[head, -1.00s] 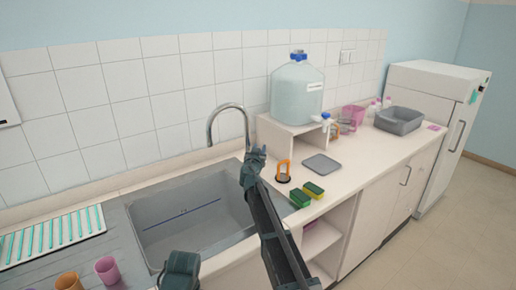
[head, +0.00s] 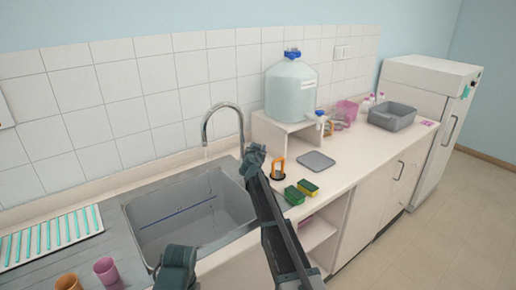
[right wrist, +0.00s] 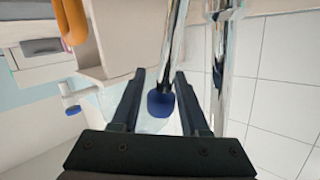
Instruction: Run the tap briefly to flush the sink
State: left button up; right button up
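The chrome tap (head: 222,108) arches over the grey sink (head: 190,232) in the head view. A thin pale stream of water (head: 207,172) falls from its spout into the basin. My right gripper (head: 255,155) is at the tap's base, covering the lever in the head view. In the right wrist view a chrome lever with a blue tip (right wrist: 161,104) reaches between the fingers of my right gripper (right wrist: 160,90). The fingers stand apart on both sides of the tip. Of my left arm only a dark part shows at the bottom edge; its gripper does not show.
Two green-yellow sponges (head: 301,191), an orange-handled item (head: 278,167) and a grey tray (head: 316,161) lie right of the sink. A water jug (head: 291,90) stands on a riser (head: 279,128). Cups (head: 106,269) and a rack (head: 48,238) are on the left.

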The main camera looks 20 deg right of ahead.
jog(key=shift+s, duration=0.1)
jog(key=p+v, duration=0.2)
jog(key=v, duration=1.1)
jog(key=shift+s+a+p, duration=0.15)
jog(key=shift+s+p, duration=0.1)
jog(key=shift+p, duration=0.1)
jog(key=shift+r, duration=0.1)
dwell(0.7)
